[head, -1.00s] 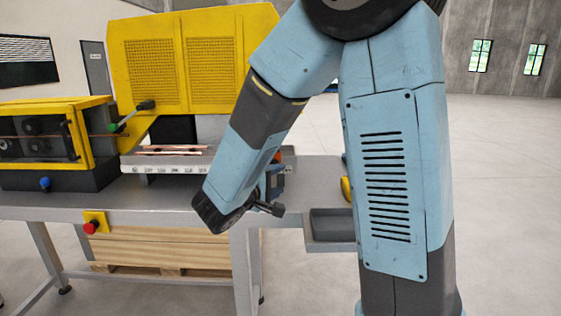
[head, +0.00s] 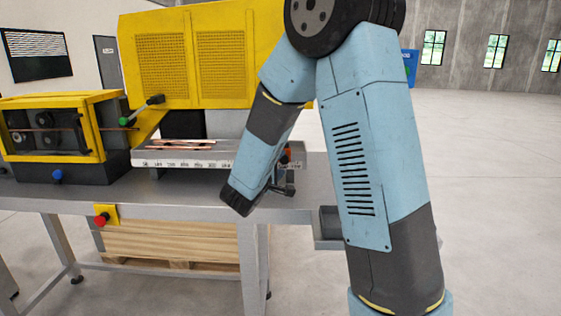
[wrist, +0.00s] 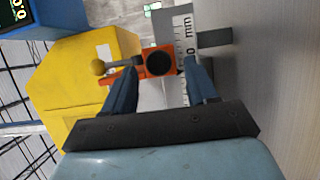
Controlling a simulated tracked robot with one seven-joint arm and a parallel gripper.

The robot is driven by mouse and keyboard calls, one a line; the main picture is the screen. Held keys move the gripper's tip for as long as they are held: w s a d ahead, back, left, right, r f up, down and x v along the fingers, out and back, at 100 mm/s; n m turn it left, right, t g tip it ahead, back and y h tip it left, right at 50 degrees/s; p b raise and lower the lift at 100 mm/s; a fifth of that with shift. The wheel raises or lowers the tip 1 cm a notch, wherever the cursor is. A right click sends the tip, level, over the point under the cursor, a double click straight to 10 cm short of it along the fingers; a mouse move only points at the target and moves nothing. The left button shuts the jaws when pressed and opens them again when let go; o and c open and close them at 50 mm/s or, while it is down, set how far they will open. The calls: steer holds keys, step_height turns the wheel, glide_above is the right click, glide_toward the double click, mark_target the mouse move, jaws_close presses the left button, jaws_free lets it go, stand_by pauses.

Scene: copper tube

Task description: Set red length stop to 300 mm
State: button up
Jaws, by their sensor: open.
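The red length stop (wrist: 157,63) is an orange-red block with a round black knob and a tan ball-ended lever on its left. It sits against the white scale strip (wrist: 184,42) marked "mm"; I cannot read its exact setting. My gripper (wrist: 160,70) is open, with its two blue-grey fingers on either side of the stop in the picture; I cannot tell whether they touch it. In the head view only a small bit of the stop (head: 287,155) shows behind my arm, and the numbered scale rail (head: 185,163) runs to its left.
The yellow machine (head: 200,60) stands behind the rail, with copper tubes (head: 180,145) beside it. A red button on a yellow plate (head: 101,219) is on the bench front (head: 170,205). A grey tray (head: 327,222) is at the bench's right end. Open floor lies to the right.

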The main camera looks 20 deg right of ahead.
mark_target(282, 162)
steer(key=shift+x, duration=2.15)
steer(key=shift+c, duration=0.5)
steer(key=shift+f, duration=0.15)
jaws_close()
steer(key=shift+a, duration=0.35)
steer(key=shift+d, duration=0.2)
